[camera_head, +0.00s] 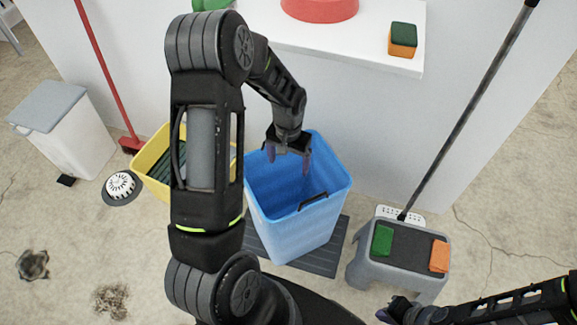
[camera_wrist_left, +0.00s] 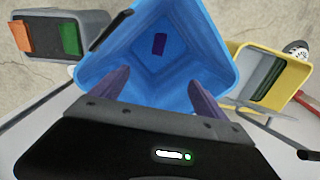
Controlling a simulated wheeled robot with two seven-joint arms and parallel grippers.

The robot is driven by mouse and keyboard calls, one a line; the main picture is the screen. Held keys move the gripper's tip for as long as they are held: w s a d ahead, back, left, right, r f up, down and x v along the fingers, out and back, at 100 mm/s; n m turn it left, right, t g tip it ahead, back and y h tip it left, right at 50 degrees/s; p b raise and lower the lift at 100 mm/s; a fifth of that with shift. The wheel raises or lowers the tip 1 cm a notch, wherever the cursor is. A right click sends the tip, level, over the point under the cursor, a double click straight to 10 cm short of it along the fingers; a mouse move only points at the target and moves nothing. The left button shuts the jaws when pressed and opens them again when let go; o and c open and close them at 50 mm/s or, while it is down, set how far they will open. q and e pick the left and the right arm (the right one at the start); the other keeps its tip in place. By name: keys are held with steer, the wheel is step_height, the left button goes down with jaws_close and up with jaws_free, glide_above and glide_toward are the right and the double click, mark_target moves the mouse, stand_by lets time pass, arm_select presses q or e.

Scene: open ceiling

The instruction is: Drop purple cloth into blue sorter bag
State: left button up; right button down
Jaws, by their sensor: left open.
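The blue sorter bag (camera_head: 290,215) is an open-topped bin standing on a dark mat, right of my left arm in the head view. My left gripper (camera_head: 289,160) is above its opening, pointing down, open and empty. In the left wrist view its two purple-tinted fingers (camera_wrist_left: 160,97) are spread apart over the blue bag (camera_wrist_left: 200,65). The purple cloth (camera_wrist_left: 159,44) shows as a small dark purple patch on the bottom inside the bag, apart from the fingers. The head view does not show the cloth. My right gripper (camera_head: 392,309) is at the lower right, with its fingers unclear.
A yellow bin (camera_head: 157,135) stands left of the blue bag, partly behind my left arm. A grey step stool (camera_head: 400,255) with a green and an orange sponge stands to the right. A white counter (camera_head: 340,40) is behind, and a white lidded bin (camera_head: 70,130) is far left.

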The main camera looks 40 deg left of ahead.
arm_select(q)
step_height(320, 180, up, 4)
stand_by(1.0)
steer(key=s+d+f+m+h+p, duration=0.1)
steer(key=s+d+f+h+p, duration=0.15)
steer(key=d, duration=0.65)
steer(key=s+d+f+h+p, duration=0.1)
steer(key=s+d+f+p, duration=0.25)
steer(key=d, duration=0.55)
steer(key=s+d+r+p, duration=0.1)
steer(key=s+d+p, duration=0.3)
steer(key=s+d, duration=0.7)
steer(key=shift+s+r+t+h+p, duration=0.2)
steer(key=shift+r+t+h+p, duration=0.05)
steer(key=shift+t+h+p, duration=0.15)
